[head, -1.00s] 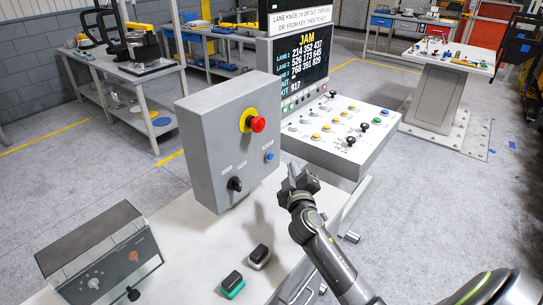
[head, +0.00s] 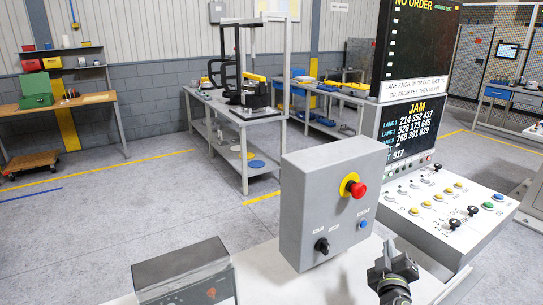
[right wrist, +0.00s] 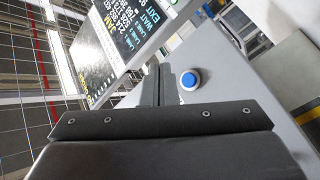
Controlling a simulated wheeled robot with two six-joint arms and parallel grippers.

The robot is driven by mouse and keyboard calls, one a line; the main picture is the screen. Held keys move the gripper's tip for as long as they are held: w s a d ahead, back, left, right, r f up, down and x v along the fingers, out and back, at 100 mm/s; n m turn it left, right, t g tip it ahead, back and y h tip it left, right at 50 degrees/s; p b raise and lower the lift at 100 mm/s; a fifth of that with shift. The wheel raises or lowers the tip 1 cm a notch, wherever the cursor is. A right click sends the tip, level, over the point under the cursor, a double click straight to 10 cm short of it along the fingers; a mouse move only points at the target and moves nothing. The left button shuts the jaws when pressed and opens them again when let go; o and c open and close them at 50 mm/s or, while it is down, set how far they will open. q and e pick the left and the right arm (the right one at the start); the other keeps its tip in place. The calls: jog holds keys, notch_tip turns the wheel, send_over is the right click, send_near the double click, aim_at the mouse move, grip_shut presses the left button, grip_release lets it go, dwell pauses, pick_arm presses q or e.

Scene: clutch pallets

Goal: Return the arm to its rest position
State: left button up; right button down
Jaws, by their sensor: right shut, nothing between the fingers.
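My right gripper (head: 388,262) shows at the bottom right of the head view, just right of the grey control box (head: 318,215). It is shut and empty. In the right wrist view its closed fingers (right wrist: 157,88) point toward a grey panel face with a blue button (right wrist: 189,80) close to the right of the fingertips. I cannot tell whether the fingers touch anything. My left gripper is in neither view.
The box carries a red emergency button (head: 359,190), a black knob (head: 322,246) and a blue button (head: 362,224). A sloped console (head: 440,205) and a JAM screen (head: 410,130) stand right of it. A grey case (head: 185,275) sits front left. Open floor lies at left.

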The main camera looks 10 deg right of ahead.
jog(key=s+f+m+g+y, duration=0.1)
jog(key=s+f+m+g, duration=0.1)
jog(key=s+f+g, duration=0.5)
jog(key=s+f+m, duration=0.3)
jog(key=s+f, duration=0.1)
jog(key=s, duration=0.6)
jog(key=s+a+f+g+y, duration=0.2)
jog(key=s+a+g, duration=0.15)
jog(key=s, duration=0.55)
jog(key=s+a+f+g+y, duration=0.2)
jog(key=s+a+g+y, duration=0.15)
jog(key=s, duration=0.65)
notch_tip(320, 180, down, 26)
jog(key=d+b, duration=0.1)
jog(key=s+a+f+g+b, duration=0.1)
jog(key=s+f, duration=1.3)
jog(key=f, duration=0.2)
jog(key=shift+s+a+f+g, duration=0.2)
jog(key=shift+s+f+g, duration=0.05)
jog(key=shift+s+g, duration=0.15)
